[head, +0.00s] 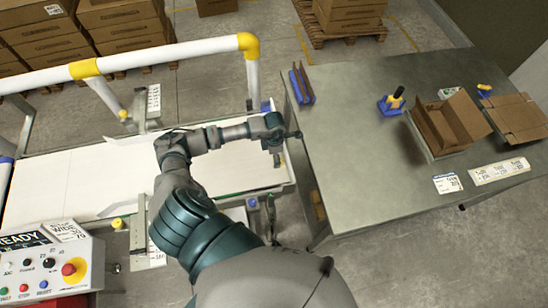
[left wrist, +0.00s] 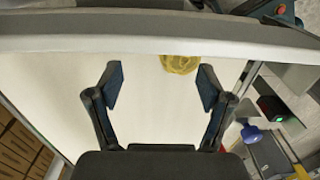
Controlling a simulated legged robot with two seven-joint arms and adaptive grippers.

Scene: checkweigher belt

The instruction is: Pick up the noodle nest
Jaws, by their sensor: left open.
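The noodle nest (left wrist: 180,64) is a small yellow tangle on the white belt (left wrist: 150,120) in the left wrist view. Its upper edge meets a pale bar that crosses the picture and may hide part of it. My left gripper (left wrist: 161,82) is open and empty, its two dark fingers apart. The nest shows beyond the fingertips, right of the middle of the gap and close to the right finger. In the head view, my arm reaches over the right end of the belt, and I cannot make out the nest there. My right gripper is not in view.
The pale bar (left wrist: 150,42) spans the wrist view above the fingers. A white guard rail with yellow joints (head: 165,56) runs behind the belt. A control panel (head: 45,265) stands at lower left. A steel table (head: 365,160) at right holds an open carton (head: 448,125).

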